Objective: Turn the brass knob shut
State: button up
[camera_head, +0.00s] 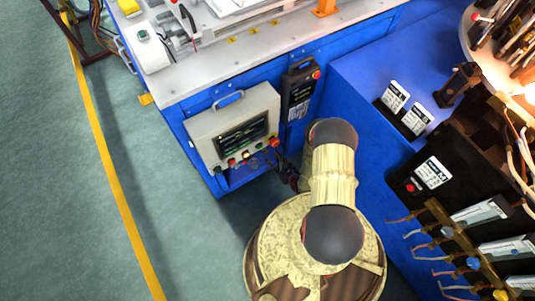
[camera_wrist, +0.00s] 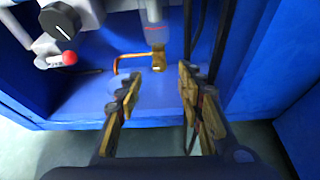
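A small brass piece (camera_wrist: 158,58) is in the upper middle of the wrist view, below a grey cylinder (camera_wrist: 155,12). I take it for the brass knob. A thin copper-coloured tube (camera_wrist: 128,56) bends off to its left. My gripper (camera_wrist: 160,74) is open, with one finger on each side just below the brass piece. Nothing shows held between the fingers. I cannot tell how near the fingertips are in depth, or how far the knob is turned. In the head view my gripper is mostly hidden by my arm, beside the blue bench; the brass piece cannot be made out there.
A black dial (camera_wrist: 60,18) and a red ball-ended lever (camera_wrist: 69,57) are at upper left. Dark hoses (camera_wrist: 222,45) hang right of the brass piece. A grey control box (camera_head: 205,130) and a black pendant (camera_head: 298,88) hang on the bench front. Floor left is clear.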

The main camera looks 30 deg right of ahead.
aim_at(266, 151)
jog(key=b+x, duration=0.2)
jog(key=x, duration=0.4)
jog(key=shift+f, duration=0.1)
jog(key=shift+c, duration=1.2)
jog(key=c, duration=0.7)
grip_shut()
